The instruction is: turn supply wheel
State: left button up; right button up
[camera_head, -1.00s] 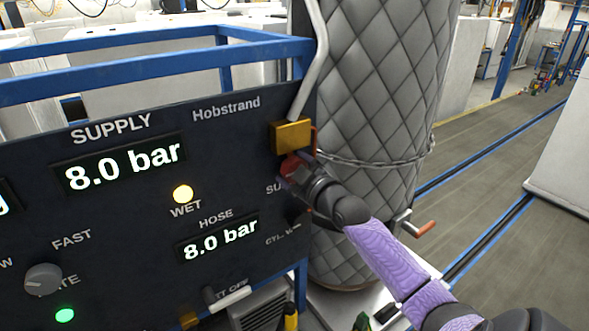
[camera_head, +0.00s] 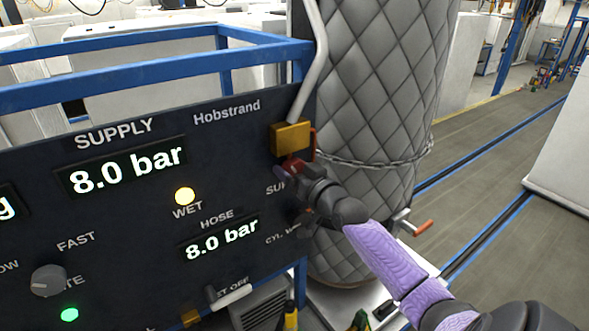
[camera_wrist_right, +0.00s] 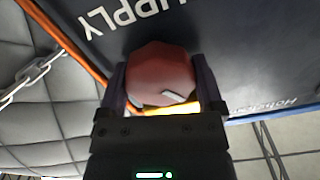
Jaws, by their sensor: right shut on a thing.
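The red supply wheel (camera_wrist_right: 160,74) sits on the dark panel (camera_head: 230,130), by the partly covered supply label. In the wrist view my right gripper (camera_wrist_right: 160,85) has one finger on each side of the wheel and is shut on it. In the head view my right gripper (camera_head: 292,172) reaches in from the lower right and hides most of the wheel. A brass block (camera_head: 291,137) is just above the wheel. The supply display (camera_head: 128,172) and the hose display (camera_head: 222,238) both read 8.0 bar. My left gripper is not in view.
A quilted grey cylinder (camera_head: 385,80) with a chain (camera_head: 375,163) stands close behind my right arm. A grey knob (camera_head: 48,280), a lit yellow lamp (camera_head: 185,196) and a lit green lamp (camera_head: 69,314) are on the panel. Open floor (camera_head: 480,150) lies to the right.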

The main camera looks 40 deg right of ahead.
jog(key=m, duration=0.6)
jog(key=shift+f, duration=0.1)
jog(key=shift+m, duration=0.3)
dwell(0.4)
jog(key=o, duration=1)
jog(key=s+a+b, duration=0.1)
jog(key=s, duration=0.9)
